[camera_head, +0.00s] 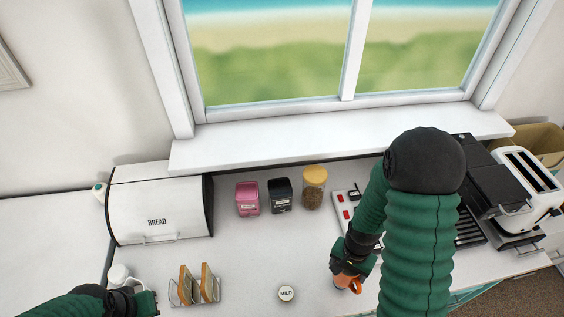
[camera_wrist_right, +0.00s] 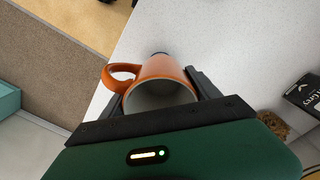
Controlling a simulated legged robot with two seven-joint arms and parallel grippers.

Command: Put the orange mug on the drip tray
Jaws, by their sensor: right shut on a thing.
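The orange mug (camera_head: 355,286) is near the front edge of the white counter, mostly hidden by my right gripper (camera_head: 344,279). In the right wrist view the mug (camera_wrist_right: 158,85) lies between the two fingers of my right gripper (camera_wrist_right: 160,88), with its mouth toward the camera and its handle to the left. The right gripper is shut on it. A black slatted drip tray (camera_head: 469,232) shows in front of the black coffee machine (camera_head: 482,168), partly hidden by my right arm. My left gripper (camera_head: 143,291) is at the lower left; its fingers are unclear.
A white toaster (camera_head: 527,185) stands right of the machine. A toast rack (camera_head: 196,288), a MILD lid (camera_head: 286,294), a bread bin (camera_head: 158,208), pink (camera_head: 247,199) and black (camera_head: 280,195) canisters and a yellow-lidded jar (camera_head: 314,188) stand left.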

